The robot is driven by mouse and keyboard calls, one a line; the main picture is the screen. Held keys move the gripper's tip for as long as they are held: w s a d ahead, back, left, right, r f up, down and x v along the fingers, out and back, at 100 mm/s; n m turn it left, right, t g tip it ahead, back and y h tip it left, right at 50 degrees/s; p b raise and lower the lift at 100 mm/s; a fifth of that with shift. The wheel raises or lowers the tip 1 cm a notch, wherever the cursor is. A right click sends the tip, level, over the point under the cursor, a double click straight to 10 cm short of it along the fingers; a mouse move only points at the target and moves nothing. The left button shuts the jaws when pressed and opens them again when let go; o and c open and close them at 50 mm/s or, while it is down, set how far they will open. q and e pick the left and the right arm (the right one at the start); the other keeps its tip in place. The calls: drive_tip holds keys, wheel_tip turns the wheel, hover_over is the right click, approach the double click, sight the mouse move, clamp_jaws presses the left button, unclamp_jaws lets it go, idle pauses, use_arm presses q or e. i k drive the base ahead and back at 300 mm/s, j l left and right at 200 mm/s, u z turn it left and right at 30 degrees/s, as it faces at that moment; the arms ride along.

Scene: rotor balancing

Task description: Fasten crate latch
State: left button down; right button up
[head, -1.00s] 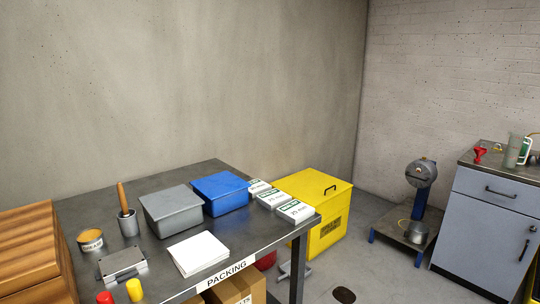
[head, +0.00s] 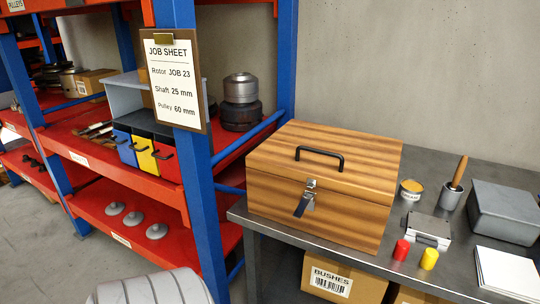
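A wooden crate (head: 350,157) with a black handle (head: 320,158) on its lid stands at the left end of the grey metal table. Its lid looks closed. A metal latch (head: 306,198) sits on the front face at the lid seam, with its lever hanging down and tilted out to the left. Whether the latch is hooked is too small to tell. Neither of my grippers is in view.
A blue-posted shelf rack (head: 200,190) with a job sheet (head: 174,78) stands close left. Cardboard boxes (head: 345,280) sit under the table.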

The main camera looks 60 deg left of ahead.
sight(303, 204)
drive_tip(key=j+u, duration=0.1)
drive_tip(key=u, duration=1.4)
